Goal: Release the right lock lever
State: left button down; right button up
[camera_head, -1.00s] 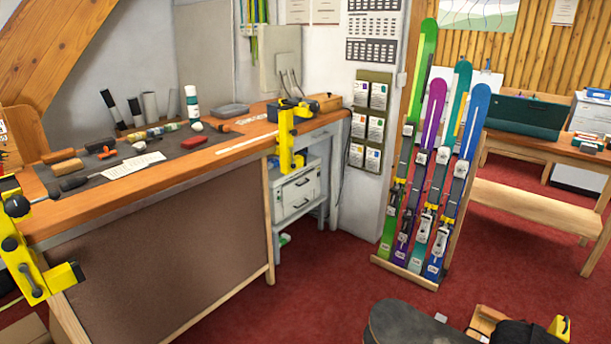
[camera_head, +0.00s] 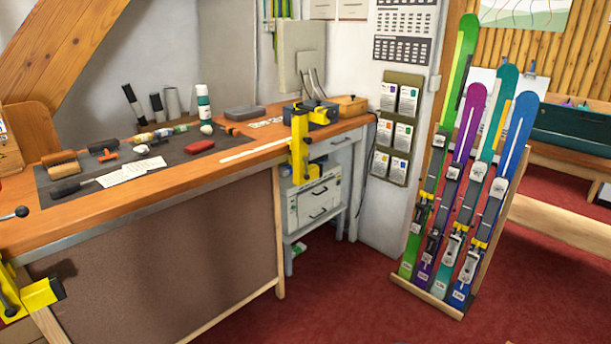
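A yellow ski vise (camera_head: 299,148) is fixed at the front edge of the wooden workbench, toward its right end, and hangs below the top. It has a dark part on top and a small dark knob or lever end (camera_head: 308,140) at its side; the lever's position is too small to tell. A second yellow vise (camera_head: 38,294) is at the lower left, partly cut off by the frame. A dark lever with a ball knob (camera_head: 20,212) shows above it. Neither of my grippers is in view.
The workbench (camera_head: 200,179) carries a dark mat with brushes, hand tools and bottles. A rack of several skis (camera_head: 462,200) stands to the right. Red carpet (camera_head: 345,295) is clear before the bench.

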aim_at(307, 177)
jog(key=i+j+u, duration=0.1)
jog(key=i+j, duration=0.15)
jog(key=i+j+u, duration=0.1)
jog(key=i, duration=0.35)
jog(key=i+j+u, duration=0.1)
jog(key=i+j, duration=0.2)
jog(key=i+l+z, duration=0.1)
jog(key=i+z, duration=0.65)
jog(key=i, duration=0.15)
jog(key=i+j+z, duration=0.2)
jog(key=i+z, duration=0.2)
